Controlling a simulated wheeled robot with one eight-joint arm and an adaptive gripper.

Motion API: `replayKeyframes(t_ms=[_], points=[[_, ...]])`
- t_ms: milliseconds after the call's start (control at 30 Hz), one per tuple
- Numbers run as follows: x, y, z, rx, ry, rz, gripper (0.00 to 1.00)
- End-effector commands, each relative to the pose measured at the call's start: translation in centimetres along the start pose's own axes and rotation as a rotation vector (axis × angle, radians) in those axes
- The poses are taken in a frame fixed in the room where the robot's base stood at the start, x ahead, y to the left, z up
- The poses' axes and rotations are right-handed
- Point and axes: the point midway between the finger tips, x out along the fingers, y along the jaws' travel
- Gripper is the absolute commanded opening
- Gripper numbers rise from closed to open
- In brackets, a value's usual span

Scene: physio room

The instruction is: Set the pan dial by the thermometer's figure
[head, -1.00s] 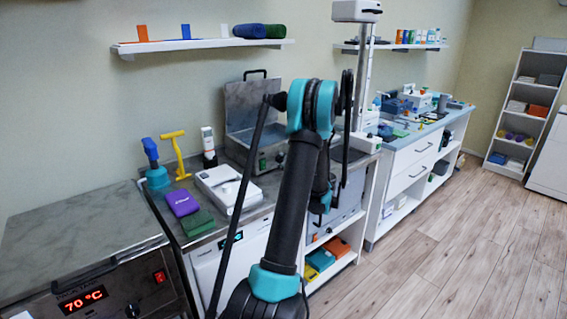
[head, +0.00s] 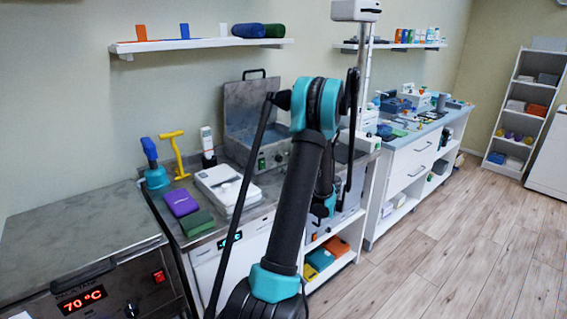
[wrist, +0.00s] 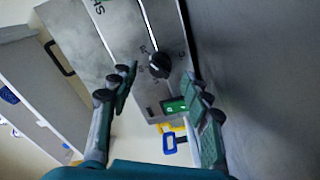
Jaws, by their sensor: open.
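The steel pan (head: 250,110) stands on the counter with its lid up, partly hidden by my arm. Its front panel (wrist: 112,28) fills the upper middle of the wrist view. The black pan dial (wrist: 159,65) has figures around it, too small to read. A lit green switch (wrist: 174,106) is beside the dial. My gripper (wrist: 160,80) is open, its fingers on either side of the dial, and I see no clear contact. A slim white upright device (head: 207,143) stands behind the counter items; it may be the thermometer, but I cannot read a figure on it.
At the left, a steel unit's red display (head: 82,299) reads 70 °C. A white flat device (head: 226,188), purple pack (head: 181,203), green pack (head: 198,223), blue-handled tool (head: 152,165) and yellow tool (head: 176,155) crowd the counter. The floor (head: 470,240) at right is clear.

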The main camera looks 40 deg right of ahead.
Motion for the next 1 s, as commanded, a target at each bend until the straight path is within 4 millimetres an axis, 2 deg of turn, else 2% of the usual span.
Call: replayKeyframes(t_ms=[33, 200, 400, 600, 1000], points=[[-1.2, 0.1, 0.1, 0.0, -0.005, 0.003, 0.49], [-4.8, 0.1, 0.1, 0.0, -0.005, 0.003, 0.49], [-7.9, 0.0, 0.1, 0.0, -0.004, 0.002, 0.49], [-9.2, 0.0, 0.1, 0.0, -0.002, 0.001, 0.49], [-9.2, 0.0, 0.1, 0.0, -0.001, 0.0, 0.49]])
